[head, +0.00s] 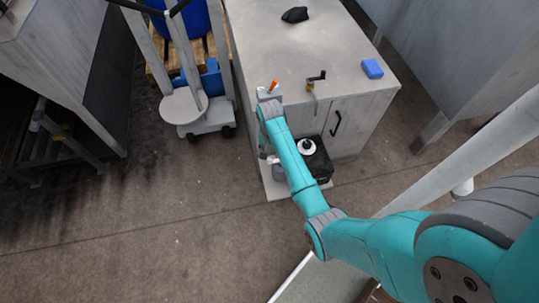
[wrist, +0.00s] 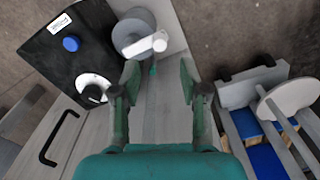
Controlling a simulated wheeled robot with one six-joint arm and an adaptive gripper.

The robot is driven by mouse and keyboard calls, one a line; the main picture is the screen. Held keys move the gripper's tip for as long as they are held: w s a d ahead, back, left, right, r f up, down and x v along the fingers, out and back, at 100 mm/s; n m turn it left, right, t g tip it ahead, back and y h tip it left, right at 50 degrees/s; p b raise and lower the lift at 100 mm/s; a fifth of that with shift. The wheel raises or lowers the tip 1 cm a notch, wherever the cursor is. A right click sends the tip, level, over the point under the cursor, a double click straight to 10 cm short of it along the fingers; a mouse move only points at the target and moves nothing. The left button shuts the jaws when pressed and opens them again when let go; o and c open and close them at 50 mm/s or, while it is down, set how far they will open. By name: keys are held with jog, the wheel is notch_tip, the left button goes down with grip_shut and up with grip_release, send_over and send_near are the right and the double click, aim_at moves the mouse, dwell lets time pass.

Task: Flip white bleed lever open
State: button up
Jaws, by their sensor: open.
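The white bleed lever (wrist: 148,43) shows in the wrist view as a short white bar with a rounded end. It lies across a grey round fitting (wrist: 128,33) beside a black box (wrist: 62,62). My gripper (wrist: 160,82) is open, its two green fingers apart with nothing held between them. The lever is just beyond the fingertips, towards the left finger, and appears apart from them. In the head view my arm hides much of this area, and I cannot make out the lever or the fingers clearly.
The black box carries a blue button (wrist: 71,44) and a white knob (wrist: 93,88); it stands low beside a grey cabinet (head: 345,92). On the cabinet lie a blue block (head: 372,69), a black item (head: 295,14) and a small crank (head: 316,78). A trolley (head: 184,106) stands left.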

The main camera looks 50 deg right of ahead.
aim_at(269, 159)
notch_tip(269, 159, up, 5)
jog(key=shift+f, duration=0.1)
dwell(0.7)
jog(key=s+a+f+n+t+h, duration=0.1)
jog(key=s+a+f+n+t, duration=0.2)
jog(key=s+a, duration=0.55)
jog(key=s+a+f+n+t+h, duration=0.15)
jog(key=s+a+t, duration=0.25)
jog(key=s+a, duration=0.4)
jog(key=s+a+r+n+t, duration=0.2)
jog(key=s+r, duration=0.4)
jog(key=r, duration=0.3)
jog(key=s+a+r+n+t+y, duration=0.1)
jog(key=s+a+r+n+t, duration=0.1)
jog(key=s+r, duration=0.4)
jog(key=s+a+r+n+t+y, duration=0.1)
jog(key=s+a+r+n+t, duration=0.1)
jog(key=s+r, duration=0.4)
notch_tip(269, 159, up, 6)
jog(key=shift+f+n+t, duration=0.2)
jog(key=shift+n+t, duration=0.25)
jog(key=shift+t, duration=0.55)
